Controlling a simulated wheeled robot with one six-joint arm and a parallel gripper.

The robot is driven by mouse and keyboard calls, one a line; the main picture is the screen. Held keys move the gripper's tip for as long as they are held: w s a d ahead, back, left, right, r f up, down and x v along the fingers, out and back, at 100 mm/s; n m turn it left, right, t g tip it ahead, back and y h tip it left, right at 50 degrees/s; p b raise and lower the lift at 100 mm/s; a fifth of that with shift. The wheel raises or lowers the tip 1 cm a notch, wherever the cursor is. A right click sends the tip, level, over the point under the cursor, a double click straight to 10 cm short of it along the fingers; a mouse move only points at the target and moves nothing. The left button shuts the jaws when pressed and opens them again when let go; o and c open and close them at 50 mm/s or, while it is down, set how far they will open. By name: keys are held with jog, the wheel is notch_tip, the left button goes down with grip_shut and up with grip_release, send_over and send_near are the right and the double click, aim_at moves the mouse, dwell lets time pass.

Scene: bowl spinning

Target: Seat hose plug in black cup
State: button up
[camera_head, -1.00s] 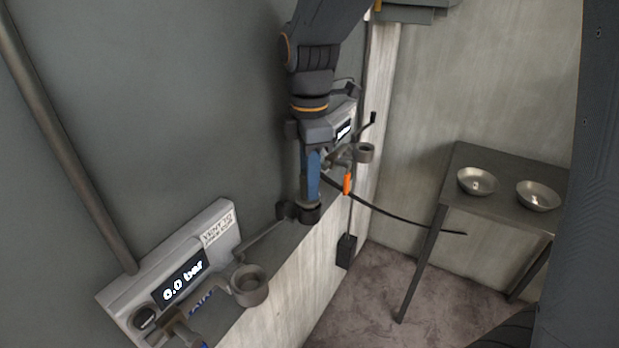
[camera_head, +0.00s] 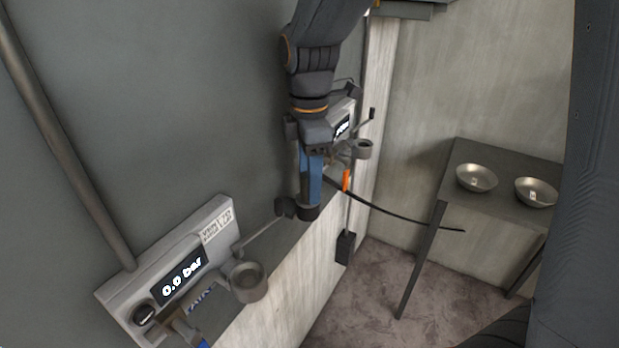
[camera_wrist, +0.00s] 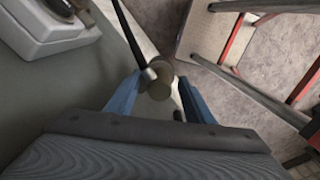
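In the wrist view, a brownish cylinder (camera_wrist: 161,86) is between and beyond the fingertips, with space on both sides. A black rod or hose with a pale end meets it. I cannot tell whether that cylinder is plug or cup. The hose (camera_head: 395,214) leaves near my fingers and droops right. The plug itself is not clearly visible, so its seating cannot be told.
A near panel (camera_head: 219,222) reading 0.0 bar has a grey cup (camera_head: 250,294) beside it. Another grey cup (camera_head: 363,150) and an orange piece (camera_head: 346,180) are close to my fingers' right. Two bowls (camera_head: 477,183) (camera_head: 536,195) are on the table (camera_head: 500,222).

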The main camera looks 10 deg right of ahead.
jog(key=shift+r+b, duration=0.95)
jog(key=shift+r, duration=3)
jog(key=s+d+f+m+b, duration=0.1)
jog(key=s+d+f+m, duration=0.1)
jog(key=d+f+m, duration=0.2)
jog(key=s+d+f+m+t, duration=0.1)
jog(key=s+d+f+m, duration=0.2)
jog(key=f+m, duration=0.5)
jog(key=s+d+f+m+b, duration=0.1)
jog(key=s+d+f+m, duration=0.1)
jog(key=d+f+m, duration=0.3)
notch_tip(320, 180, down, 2)
jog(key=shift+s+d+m+b, duration=0.2)
jog(key=shift+s+m+b, duration=0.15)
jog(key=shift+m, duration=0.85)
